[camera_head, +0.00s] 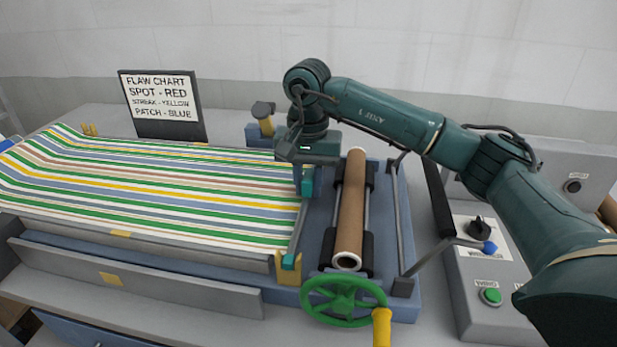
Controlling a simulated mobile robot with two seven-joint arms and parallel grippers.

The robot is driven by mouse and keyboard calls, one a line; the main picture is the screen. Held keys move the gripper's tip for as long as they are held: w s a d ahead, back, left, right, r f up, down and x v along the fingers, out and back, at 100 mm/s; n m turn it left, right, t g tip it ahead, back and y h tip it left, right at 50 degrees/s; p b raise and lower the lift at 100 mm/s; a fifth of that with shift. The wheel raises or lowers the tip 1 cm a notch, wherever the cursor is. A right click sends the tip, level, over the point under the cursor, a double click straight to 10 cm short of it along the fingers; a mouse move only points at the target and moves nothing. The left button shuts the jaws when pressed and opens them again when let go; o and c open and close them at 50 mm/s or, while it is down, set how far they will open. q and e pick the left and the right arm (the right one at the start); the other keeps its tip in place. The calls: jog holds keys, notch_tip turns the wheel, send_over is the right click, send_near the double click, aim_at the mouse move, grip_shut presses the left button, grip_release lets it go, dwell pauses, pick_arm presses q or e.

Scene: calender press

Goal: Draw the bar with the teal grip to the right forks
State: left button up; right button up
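A thin bar (300,230) lies across the right end of the striped cloth (170,190). Its near end has a teal piece (291,261) at a yellow fork (288,273) on the near right edge of the bed. My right gripper (305,182) points down over the bar's farther part. Another teal piece shows at its fingertips, and the gripper hides the bar's far end. I cannot tell whether the fingers are shut on the bar. Yellow prongs (90,130) stand at the far left edge of the bed. My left gripper is not in view.
A brown roll (350,205) lies just right of the bar, with a green handwheel (343,300) with a yellow handle in front. A control box (490,270) stands at the right. A flaw chart (160,105) stands behind the cloth.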

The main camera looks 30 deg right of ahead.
jog(key=shift+o, duration=0.8)
jog(key=shift+w, duration=0.1)
jog(key=shift+o, duration=1.4)
jog(key=shift+r, duration=0.1)
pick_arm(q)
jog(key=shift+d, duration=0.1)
pick_arm(e)
jog(key=shift+r, duration=0.4)
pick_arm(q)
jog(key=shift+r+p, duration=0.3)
pick_arm(e)
notch_tip(320, 180, up, 12)
jog(key=shift+r, duration=0.2)
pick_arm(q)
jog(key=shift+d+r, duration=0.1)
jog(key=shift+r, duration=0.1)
